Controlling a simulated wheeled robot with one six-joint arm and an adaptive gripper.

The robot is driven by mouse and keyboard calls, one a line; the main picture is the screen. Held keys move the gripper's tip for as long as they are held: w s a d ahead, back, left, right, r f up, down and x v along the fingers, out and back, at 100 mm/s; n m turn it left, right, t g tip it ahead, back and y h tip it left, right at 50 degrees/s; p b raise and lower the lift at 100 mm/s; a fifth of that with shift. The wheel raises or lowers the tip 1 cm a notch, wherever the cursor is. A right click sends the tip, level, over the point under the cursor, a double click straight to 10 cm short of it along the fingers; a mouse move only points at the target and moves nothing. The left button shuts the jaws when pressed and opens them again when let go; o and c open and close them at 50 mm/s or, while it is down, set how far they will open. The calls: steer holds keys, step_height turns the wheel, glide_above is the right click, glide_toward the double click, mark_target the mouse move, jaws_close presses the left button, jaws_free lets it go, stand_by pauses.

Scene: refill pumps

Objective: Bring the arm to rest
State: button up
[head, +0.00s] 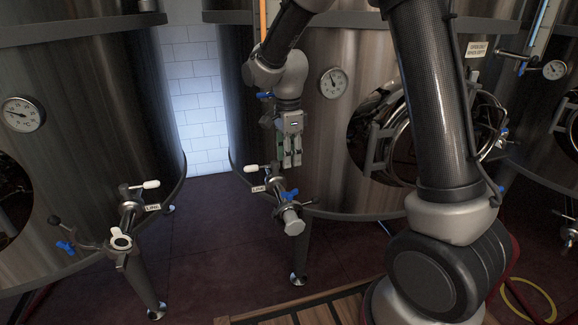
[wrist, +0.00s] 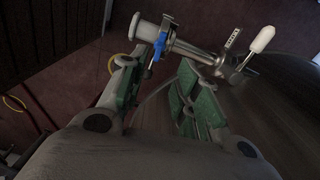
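My gripper (head: 290,162) hangs from the raised arm in front of the middle tank, with its fingers pointing down. It is above the middle tank's outlet valve (head: 284,206) and apart from it in the head view. In the wrist view, the two green-padded fingers (wrist: 156,92) stand apart with nothing between them. The outlet pipe with its blue lever (wrist: 160,46) and white handle (wrist: 262,39) shows beyond the fingertips.
The left tank (head: 90,100) has its own outlet valve (head: 122,238) with a white handle. A round hatch (head: 392,140) and a gauge (head: 333,83) are on the middle tank. A wooden slatted surface (head: 310,307) lies at the front. Dark red floor (head: 215,230) is open between the tanks.

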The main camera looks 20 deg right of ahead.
stand_by(0.3)
steer(key=s+d+r+n+t, duration=0.1)
steer(key=s+d+r+n, duration=0.4)
steer(key=s, duration=0.4)
steer(key=s+d+r+n+t, duration=0.2)
steer(key=s+d+r+n, duration=0.3)
steer(key=s, duration=0.4)
steer(key=s+d+r+n+t, duration=0.1)
steer(key=s+d+r+n, duration=0.4)
steer(key=s+n, duration=0.2)
steer(key=shift+s, duration=0.9)
